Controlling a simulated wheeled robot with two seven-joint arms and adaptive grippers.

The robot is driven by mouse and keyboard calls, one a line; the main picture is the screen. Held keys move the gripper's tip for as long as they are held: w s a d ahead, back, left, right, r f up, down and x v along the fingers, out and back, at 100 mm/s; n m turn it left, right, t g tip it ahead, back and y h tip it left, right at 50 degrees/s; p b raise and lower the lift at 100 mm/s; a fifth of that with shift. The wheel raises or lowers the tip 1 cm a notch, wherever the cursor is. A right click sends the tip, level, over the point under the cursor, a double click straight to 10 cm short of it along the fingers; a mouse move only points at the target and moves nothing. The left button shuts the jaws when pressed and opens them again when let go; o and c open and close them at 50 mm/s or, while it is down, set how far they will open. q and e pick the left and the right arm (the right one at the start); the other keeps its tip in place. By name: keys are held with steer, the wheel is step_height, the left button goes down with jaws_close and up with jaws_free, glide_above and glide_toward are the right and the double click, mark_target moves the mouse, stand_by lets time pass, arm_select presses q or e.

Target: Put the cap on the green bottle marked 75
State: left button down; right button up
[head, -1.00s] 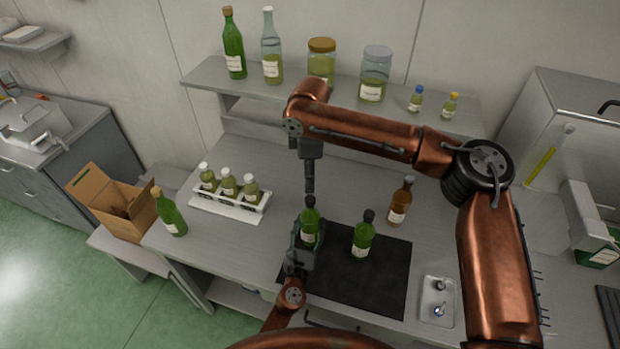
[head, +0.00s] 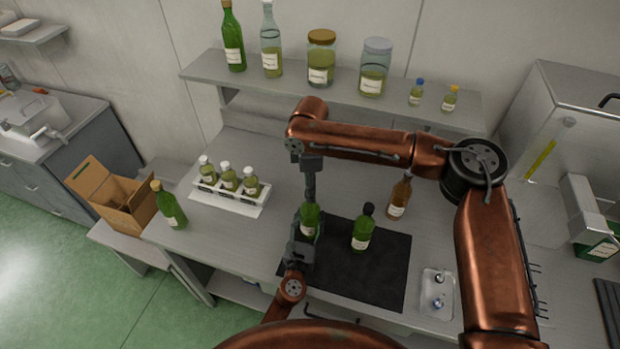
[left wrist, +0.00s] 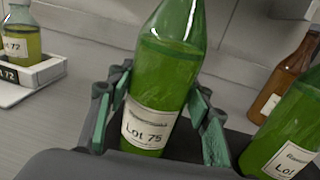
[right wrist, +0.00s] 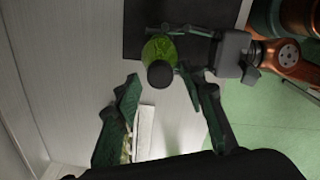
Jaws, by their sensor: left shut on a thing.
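The green bottle marked Lot 75 (left wrist: 160,85) stands upright, with its top cropped in the left wrist view. It also shows in the head view (head: 309,217). My left gripper (head: 302,243) is shut on its body. In the right wrist view a dark round cap (right wrist: 160,74) appears at the top of the bottle (right wrist: 158,48); whether it is fully seated I cannot tell. My right gripper (right wrist: 160,85) is open above the bottle, its fingers apart on either side of the cap. In the head view it (head: 309,195) hides the bottle's top.
A second green bottle with a dark cap (head: 362,229) stands on the black mat (head: 350,280), right of the held one. A brown bottle (head: 399,198) is behind. A small tray (head: 437,310) lies right, a white rack (head: 225,197) left. A shelf (head: 345,92) runs along the back.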

steer(key=shift+f, duration=0.65)
steer(key=shift+c, duration=0.4)
jaws_close()
steer(key=shift+m, duration=1.1)
steer(key=shift+o, duration=1.1)
jaws_free()
step_height(320, 180, up, 12)
